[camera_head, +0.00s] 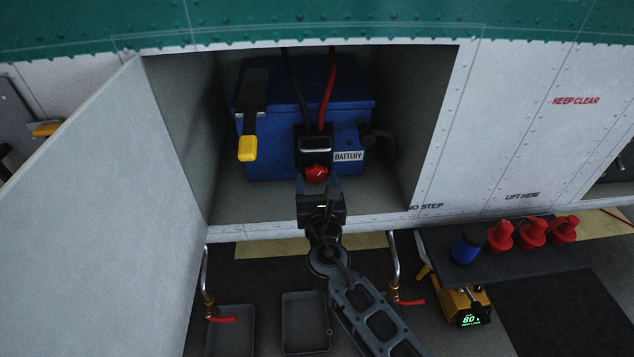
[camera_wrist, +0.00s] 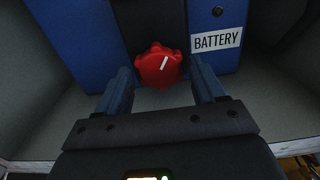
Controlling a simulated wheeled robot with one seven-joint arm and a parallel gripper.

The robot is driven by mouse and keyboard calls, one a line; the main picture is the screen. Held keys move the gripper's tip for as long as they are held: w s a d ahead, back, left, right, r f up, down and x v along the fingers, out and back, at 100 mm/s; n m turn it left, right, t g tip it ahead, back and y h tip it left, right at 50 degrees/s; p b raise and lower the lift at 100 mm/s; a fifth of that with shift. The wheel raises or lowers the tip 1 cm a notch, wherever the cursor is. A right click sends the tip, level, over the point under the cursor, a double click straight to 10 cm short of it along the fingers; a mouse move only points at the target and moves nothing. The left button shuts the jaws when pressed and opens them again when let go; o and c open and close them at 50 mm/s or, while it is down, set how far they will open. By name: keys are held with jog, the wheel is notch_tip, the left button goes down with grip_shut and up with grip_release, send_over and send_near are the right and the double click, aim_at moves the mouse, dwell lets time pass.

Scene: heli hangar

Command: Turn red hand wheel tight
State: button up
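The red hand wheel (camera_head: 316,173) sits low on the front of a black connector block (camera_head: 314,143) on the blue battery (camera_head: 270,150). In the wrist view the red hand wheel (camera_wrist: 158,66) is a lobed knob with a white line tilted up to the right. My gripper (camera_head: 318,190) is in front of the wheel in the bay opening. In the wrist view my gripper (camera_wrist: 160,85) is open, with one finger on each side of the wheel and a visible gap to each. Nothing is held.
The bay's hinged door (camera_head: 95,160) stands open at the left. A yellow-handled lever (camera_head: 247,148) hangs left of the wheel, and black and red cables (camera_head: 327,90) run down to the block. A shelf (camera_head: 500,262) with red parts is at the lower right.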

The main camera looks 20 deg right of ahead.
jog(key=c, duration=0.9)
